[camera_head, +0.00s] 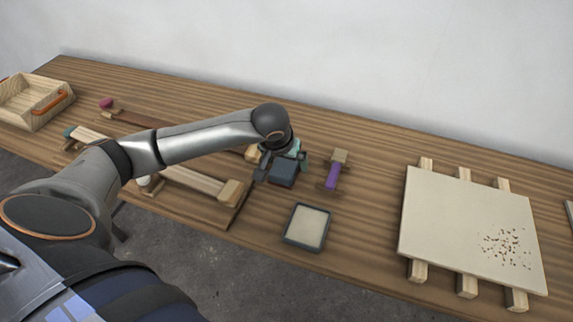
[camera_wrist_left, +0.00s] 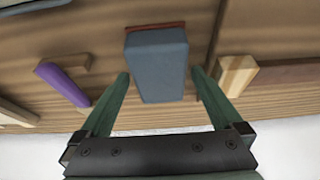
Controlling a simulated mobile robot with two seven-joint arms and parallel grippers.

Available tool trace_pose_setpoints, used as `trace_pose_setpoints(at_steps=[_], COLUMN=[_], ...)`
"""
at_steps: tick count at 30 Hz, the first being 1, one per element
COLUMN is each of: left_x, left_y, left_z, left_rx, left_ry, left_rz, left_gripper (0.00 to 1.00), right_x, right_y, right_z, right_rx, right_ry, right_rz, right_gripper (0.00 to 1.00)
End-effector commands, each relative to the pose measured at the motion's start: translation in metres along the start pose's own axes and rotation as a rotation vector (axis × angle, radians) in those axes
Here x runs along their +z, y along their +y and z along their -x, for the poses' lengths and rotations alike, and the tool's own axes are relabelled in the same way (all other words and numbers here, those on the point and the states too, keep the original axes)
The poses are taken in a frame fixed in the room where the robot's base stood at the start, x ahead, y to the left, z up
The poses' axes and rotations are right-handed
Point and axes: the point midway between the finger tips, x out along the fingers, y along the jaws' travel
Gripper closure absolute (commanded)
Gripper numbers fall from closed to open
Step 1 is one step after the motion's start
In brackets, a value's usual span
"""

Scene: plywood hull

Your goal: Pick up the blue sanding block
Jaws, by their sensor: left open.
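The blue sanding block (camera_head: 283,173) is a dark blue-grey block on the wooden workbench, near the middle of the head view. In the left wrist view the block (camera_wrist_left: 157,65) stands out between the fingertips, with a reddish-brown layer along its far edge. My left gripper (camera_head: 278,165) is at the block, its jaws open. In the left wrist view the green fingers of the gripper (camera_wrist_left: 160,80) lie on either side of the block, with a small gap visible on each side. My right gripper is not in view.
A purple-handled tool (camera_head: 332,176) lies just right of the block. A pale board (camera_head: 450,215) rests on wooden strips at right. A wooden clamp-like piece (camera_head: 231,191) is close on the left.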

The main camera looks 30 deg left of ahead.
Motion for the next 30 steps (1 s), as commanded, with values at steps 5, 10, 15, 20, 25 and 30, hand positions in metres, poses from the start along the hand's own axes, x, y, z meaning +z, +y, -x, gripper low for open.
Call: trace_pose_setpoints(at_steps=[5,10,15,20,25,30], left_x=[-0.0003,-0.0002,0.0001,0.0007,0.0013,0.0017], left_y=[0.0000,0.0000,-0.0001,-0.0002,-0.0001,-0.0001], left_z=[-0.0053,-0.0051,-0.0058,-0.0073,-0.0087,-0.0097], left_rx=[0.001,0.001,0.001,0.000,0.001,0.001], left_ry=[0.001,0.001,0.001,0.001,0.001,0.001], left_rz=[0.001,0.001,0.001,0.000,0.001,0.001], left_gripper=[0.00,0.00,0.00,0.00,0.00,0.00], right_x=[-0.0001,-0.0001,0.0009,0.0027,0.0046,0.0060], right_y=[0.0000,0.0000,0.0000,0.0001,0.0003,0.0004], right_z=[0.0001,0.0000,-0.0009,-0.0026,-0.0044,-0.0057], right_rx=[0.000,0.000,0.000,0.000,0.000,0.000], right_ry=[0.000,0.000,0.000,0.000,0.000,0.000], right_rz=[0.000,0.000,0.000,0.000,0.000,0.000], right_gripper=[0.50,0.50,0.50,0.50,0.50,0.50])
